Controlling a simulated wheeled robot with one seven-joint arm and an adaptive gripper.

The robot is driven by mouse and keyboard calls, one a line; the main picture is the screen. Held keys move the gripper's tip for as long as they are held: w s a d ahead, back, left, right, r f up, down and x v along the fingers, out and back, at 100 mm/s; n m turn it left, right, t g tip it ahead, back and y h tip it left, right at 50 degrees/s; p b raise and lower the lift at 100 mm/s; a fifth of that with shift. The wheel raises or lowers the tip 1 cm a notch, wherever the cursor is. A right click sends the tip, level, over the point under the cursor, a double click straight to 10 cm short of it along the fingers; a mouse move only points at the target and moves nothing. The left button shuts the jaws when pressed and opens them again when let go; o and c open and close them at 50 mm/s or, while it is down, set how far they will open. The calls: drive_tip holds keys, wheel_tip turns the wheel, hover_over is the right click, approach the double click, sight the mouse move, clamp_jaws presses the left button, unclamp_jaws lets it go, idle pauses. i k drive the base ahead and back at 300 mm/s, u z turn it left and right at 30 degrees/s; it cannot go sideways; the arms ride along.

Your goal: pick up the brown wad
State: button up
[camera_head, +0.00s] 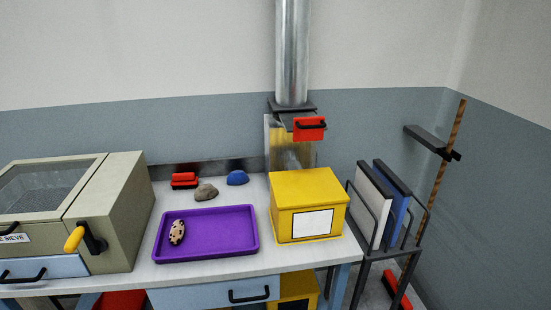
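A grey-brown lumpy wad (206,193) lies on the white worktop, just behind the purple tray (240,248). It is the only plain brownish wad in view. A blue wad (237,178) lies behind it to the right, apart from it. A pale oval piece with dark spots (177,232) lies in the left part of the tray. My gripper is not in view.
A red object (184,181) sits at the back left of the wad. A beige sieve box with a yellow-handled crank (122,215) stands left, a yellow box (308,207) right. A metal duct (292,60) rises behind. A rack (385,215) stands right of the bench (205,275).

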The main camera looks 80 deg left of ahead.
sight(177, 231)
drive_tip(key=u, duration=3.5)
drive_tip(key=k, duration=1.2)
drive_tip(key=u, duration=0.6)
drive_tip(key=i, duration=1.3)
drive_tip(key=z, duration=0.4)
